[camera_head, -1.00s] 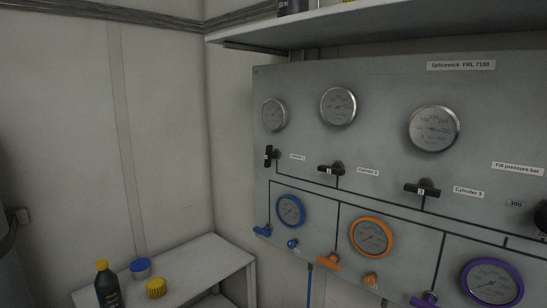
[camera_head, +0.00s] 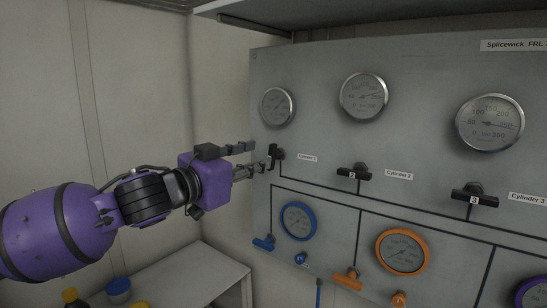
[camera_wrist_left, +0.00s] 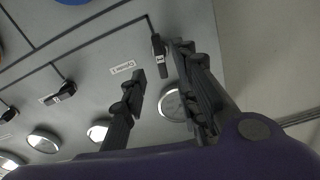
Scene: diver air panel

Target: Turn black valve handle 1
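Black valve handle 1 (camera_head: 275,153) is on the grey panel at the left, beside the "Cylinder 1" label, and stands roughly upright. My left gripper (camera_head: 261,157) reaches in from the left with its fingers parted, right at the handle. In the left wrist view, the handle (camera_wrist_left: 159,56) shows in the gap between the two open fingertips of my left gripper (camera_wrist_left: 160,62), nearer the right finger. I cannot tell whether that finger touches it. My right gripper is not in view.
Black handles 2 (camera_head: 353,172) and 3 (camera_head: 474,199) lie crosswise further right. Round gauges, such as the upper left one (camera_head: 278,106), sit above. A blue gauge (camera_head: 298,221) and blue handle (camera_head: 263,243) are below. A white shelf (camera_head: 215,273) with bottles is at lower left.

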